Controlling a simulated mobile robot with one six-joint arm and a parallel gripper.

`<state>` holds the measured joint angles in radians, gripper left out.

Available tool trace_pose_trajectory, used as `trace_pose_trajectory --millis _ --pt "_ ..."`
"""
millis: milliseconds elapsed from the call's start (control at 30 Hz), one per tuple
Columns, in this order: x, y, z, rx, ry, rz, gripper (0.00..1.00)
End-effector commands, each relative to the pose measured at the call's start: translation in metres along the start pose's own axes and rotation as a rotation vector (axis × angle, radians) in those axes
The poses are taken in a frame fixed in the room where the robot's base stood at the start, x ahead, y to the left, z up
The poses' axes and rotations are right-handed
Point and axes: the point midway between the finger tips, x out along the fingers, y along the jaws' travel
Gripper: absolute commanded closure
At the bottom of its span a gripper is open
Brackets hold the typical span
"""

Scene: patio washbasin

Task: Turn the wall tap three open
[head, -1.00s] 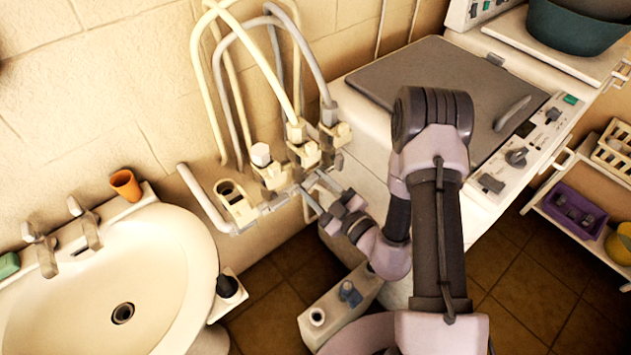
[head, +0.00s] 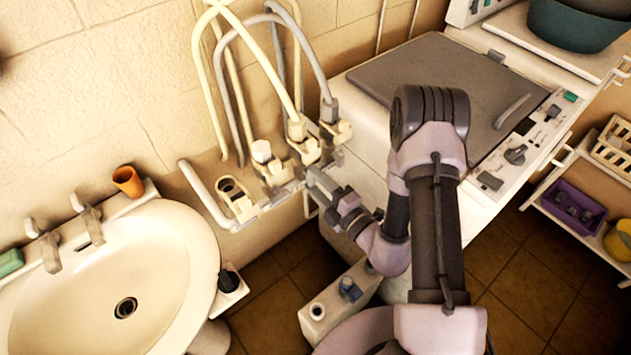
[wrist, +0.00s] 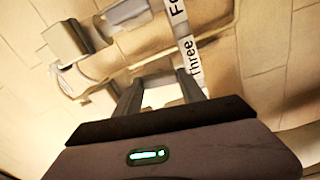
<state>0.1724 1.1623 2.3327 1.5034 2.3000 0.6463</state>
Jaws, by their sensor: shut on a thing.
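A row of pale wall taps runs along a rail on the wall in the head view. Wall tap three (head: 305,148) is the second from the right, with a cream hose rising from it. My gripper (head: 312,178) is in front of its lower part. In the wrist view, the label reading "Three" (wrist: 193,62) shows just beyond my gripper (wrist: 160,84). The two dark fingers are shut on a pale part between them, apparently the handle of tap three. The fingers and the blur hide most of the handle, so its angle cannot be told.
Tap four (head: 335,130) stands close on the right and another tap (head: 266,168) close on the left. The washbasin (head: 165,245) with an orange cup (head: 128,181) is at left. A white machine with a grey lid (head: 425,85) is at right.

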Motion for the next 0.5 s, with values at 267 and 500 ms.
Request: trace_pose_trajectory --millis 267,500 --pt "0.0002 -0.0001 0.0003 -0.129 -0.001 0.001 0.93" --pt "0.0002 0.0002 0.0004 -0.175 -0.001 0.001 0.93"
